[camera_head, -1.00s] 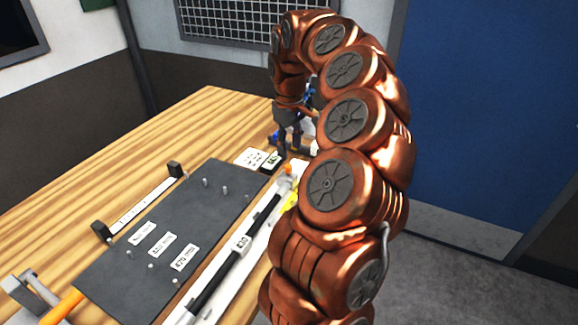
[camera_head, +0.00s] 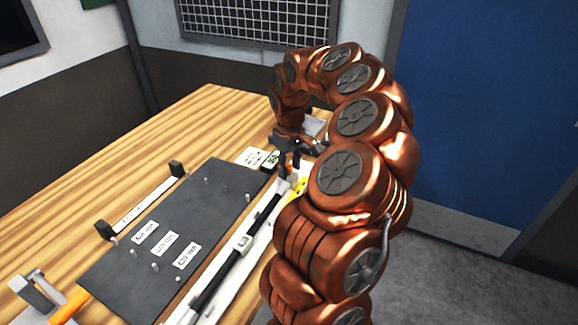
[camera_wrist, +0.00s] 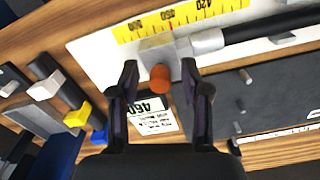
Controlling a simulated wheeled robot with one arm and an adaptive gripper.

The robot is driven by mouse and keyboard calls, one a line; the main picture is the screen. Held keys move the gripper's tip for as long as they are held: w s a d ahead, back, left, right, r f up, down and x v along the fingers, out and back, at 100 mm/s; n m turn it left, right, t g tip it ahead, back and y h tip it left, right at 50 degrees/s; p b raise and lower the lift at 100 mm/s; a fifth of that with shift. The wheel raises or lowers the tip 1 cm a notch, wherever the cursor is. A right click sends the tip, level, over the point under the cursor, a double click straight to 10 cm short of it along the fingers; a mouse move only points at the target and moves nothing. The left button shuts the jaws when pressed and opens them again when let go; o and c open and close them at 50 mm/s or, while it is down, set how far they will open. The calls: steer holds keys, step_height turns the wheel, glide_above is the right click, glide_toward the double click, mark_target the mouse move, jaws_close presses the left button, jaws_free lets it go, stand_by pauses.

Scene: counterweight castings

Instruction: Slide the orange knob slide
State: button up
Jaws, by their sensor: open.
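The orange knob (camera_wrist: 160,79) sits on a grey metal slide block (camera_wrist: 158,52) on a white rail (camera_wrist: 95,48), beside a yellow scale (camera_wrist: 215,15). My gripper (camera_wrist: 160,72) is open, with one dark finger on each side of the knob in the wrist view. I cannot tell whether either finger touches it.
A dark board (camera_head: 165,235) with pegs and labels lies left of the rail. A label card (camera_wrist: 150,115) reading 460 lies beside the rail. Tools with yellow (camera_wrist: 77,112) and blue ends lie at the left of the wrist view. An orange handle (camera_head: 68,307) is at the front left.

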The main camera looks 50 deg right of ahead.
jaws_close()
stand_by(0.4)
steer(key=shift+w+d, duration=0.3)
steer(key=shift+d, duration=0.75)
steer(key=shift+w+d, duration=0.35)
steer(key=shift+d, duration=0.65)
steer(key=shift+w+d, duration=0.3)
steer(key=shift+d, duration=0.75)
jaws_free()
steer(key=shift+r, duration=0.1)
step_height(320, 180, up, 12)
